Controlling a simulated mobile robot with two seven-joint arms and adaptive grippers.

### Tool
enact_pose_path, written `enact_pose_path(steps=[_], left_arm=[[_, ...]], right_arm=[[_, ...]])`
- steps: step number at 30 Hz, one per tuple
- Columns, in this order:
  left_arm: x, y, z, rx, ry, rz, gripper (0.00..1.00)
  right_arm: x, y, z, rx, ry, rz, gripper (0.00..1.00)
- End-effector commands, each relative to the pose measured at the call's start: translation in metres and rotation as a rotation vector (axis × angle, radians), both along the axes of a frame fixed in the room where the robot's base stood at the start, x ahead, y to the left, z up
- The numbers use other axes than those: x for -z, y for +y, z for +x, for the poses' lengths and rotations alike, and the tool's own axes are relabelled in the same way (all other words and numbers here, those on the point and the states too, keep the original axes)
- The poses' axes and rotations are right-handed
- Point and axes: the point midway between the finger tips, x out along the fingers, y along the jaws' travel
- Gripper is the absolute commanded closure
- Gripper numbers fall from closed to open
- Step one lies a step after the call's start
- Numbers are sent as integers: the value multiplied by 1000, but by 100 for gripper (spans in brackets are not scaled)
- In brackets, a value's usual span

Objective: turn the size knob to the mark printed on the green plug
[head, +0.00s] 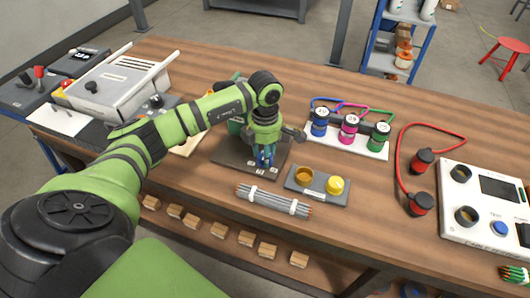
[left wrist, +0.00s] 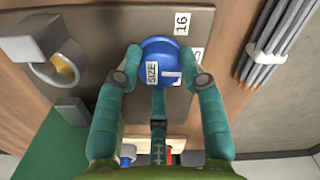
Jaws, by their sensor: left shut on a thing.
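The size knob (left wrist: 158,50) is round and blue, with a SIZE label and a white pointer mark, in the left wrist view. My left gripper (head: 265,158) is shut on it, one teal finger on each side (left wrist: 160,65). The knob stands on a dark plate (head: 228,155). A printed 16 (left wrist: 181,24) shows beside the knob; another label is partly hidden by a finger. The green plug (head: 379,138) stands at the right end of a white stand, beside a pink and a blue one. Its mark is too small to read. My right gripper is not in view.
A grey tray (head: 312,194) with an orange cup and a yellow piece lies right of the plate. A bundle of grey rods (head: 272,202) lies in front. A red cable (head: 402,150) and a white panel (head: 452,228) are at the right.

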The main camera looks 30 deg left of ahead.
Motion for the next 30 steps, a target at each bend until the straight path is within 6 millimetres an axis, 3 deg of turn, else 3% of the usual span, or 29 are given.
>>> enact_pose_path(steps=[15,16,18,30], left_arm=[[1,0,-1,-27,3,-1,93],[1,0,-1,-27,3,-1,56],[1,0,-1,-27,3,-1,36],[-5,0,1,-27,-1,0,36]], right_arm=[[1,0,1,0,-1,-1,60],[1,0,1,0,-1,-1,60],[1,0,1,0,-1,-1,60],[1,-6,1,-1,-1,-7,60]])
